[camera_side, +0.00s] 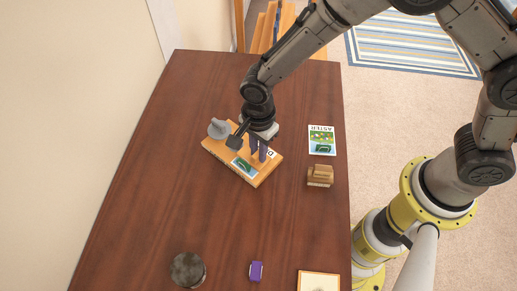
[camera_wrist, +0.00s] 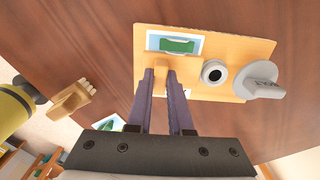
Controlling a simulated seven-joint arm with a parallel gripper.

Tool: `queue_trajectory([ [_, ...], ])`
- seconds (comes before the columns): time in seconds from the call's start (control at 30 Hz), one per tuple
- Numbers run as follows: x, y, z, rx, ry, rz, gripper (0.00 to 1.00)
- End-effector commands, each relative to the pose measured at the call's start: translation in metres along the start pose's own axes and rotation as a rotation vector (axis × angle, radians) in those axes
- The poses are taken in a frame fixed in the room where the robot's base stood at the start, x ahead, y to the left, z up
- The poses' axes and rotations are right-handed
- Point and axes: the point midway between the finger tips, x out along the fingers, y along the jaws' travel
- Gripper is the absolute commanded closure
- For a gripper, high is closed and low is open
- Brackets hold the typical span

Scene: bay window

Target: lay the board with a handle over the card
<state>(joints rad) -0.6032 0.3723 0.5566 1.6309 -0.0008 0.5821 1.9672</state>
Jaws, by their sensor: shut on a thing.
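A flat orange-tan wooden board (camera_side: 218,150) lies or hangs at a slant near the middle of the table; it also shows in the wrist view (camera_wrist: 262,47). A card with a green picture (camera_wrist: 176,44) is on it. A grey spouted object (camera_wrist: 260,80) and a small pale round piece with a dark centre (camera_wrist: 213,72) are on it too. My gripper (camera_wrist: 165,74) points down over the board, shut on what looks like its handle, mostly hidden between the fingers. I cannot tell whether the board touches the table. Another card, lettered ASTER (camera_side: 322,140), lies flat and uncovered to the right.
A small wooden brush-like block (camera_side: 320,176) stands just below the lettered card; the wrist view shows it too (camera_wrist: 70,101). A dark round object (camera_side: 188,269), a purple block (camera_side: 256,271) and a pale wooden-edged square (camera_side: 318,281) are at the bottom. The table's left side is clear.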

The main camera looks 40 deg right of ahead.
Motion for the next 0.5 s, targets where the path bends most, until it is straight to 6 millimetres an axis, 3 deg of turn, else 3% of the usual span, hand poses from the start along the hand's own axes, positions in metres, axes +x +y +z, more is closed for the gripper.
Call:
queue_trajectory([
  [0.13, 0.0015, 0.0000, 0.0000, 0.000, 0.000, 0.000, 1.00],
  [0.17, 0.0015, -0.0001, 0.0000, 0.000, 0.000, 0.000, 0.78],
  [0.33, 0.0014, -0.0001, 0.0000, 0.000, 0.000, 0.000, 0.47],
  [0.5, 0.0014, -0.0001, 0.0000, 0.000, 0.000, 0.000, 0.46],
])
